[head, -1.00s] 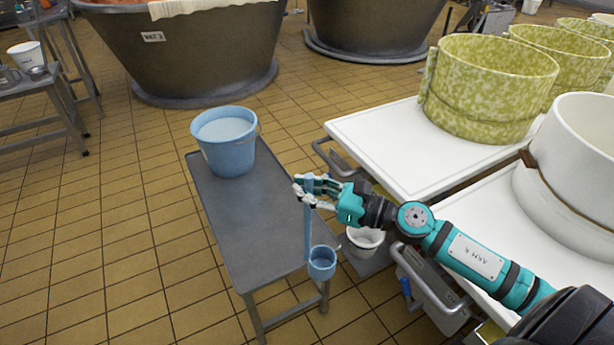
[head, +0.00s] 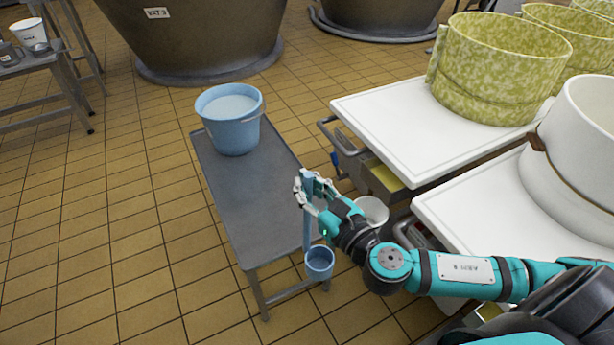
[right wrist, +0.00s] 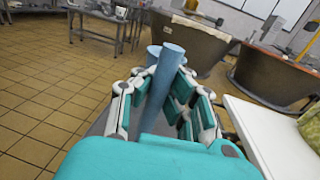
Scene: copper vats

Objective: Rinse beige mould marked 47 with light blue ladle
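My right gripper (head: 307,187) is shut on the upright handle of the light blue ladle (head: 319,264). The ladle's cup hangs low beside the front right edge of a grey bench; its inside looks blue and I see no liquid there. In the right wrist view the handle (right wrist: 163,85) stands between the fingers. A light blue bucket (head: 232,136) with pale liquid stands at the bench's far end. A pale, off-white mould (head: 572,170) with a brown band stands on a white top at the right, cut by the frame. No number 47 is legible. My left gripper is out of view.
The grey bench (head: 250,195) is bare in front of the bucket. Green speckled moulds (head: 500,75) stand on a white top (head: 400,125) at the right. A white bucket (head: 371,211) sits low behind my right arm. A dark vat (head: 200,40) stands behind; tiled floor is free at left.

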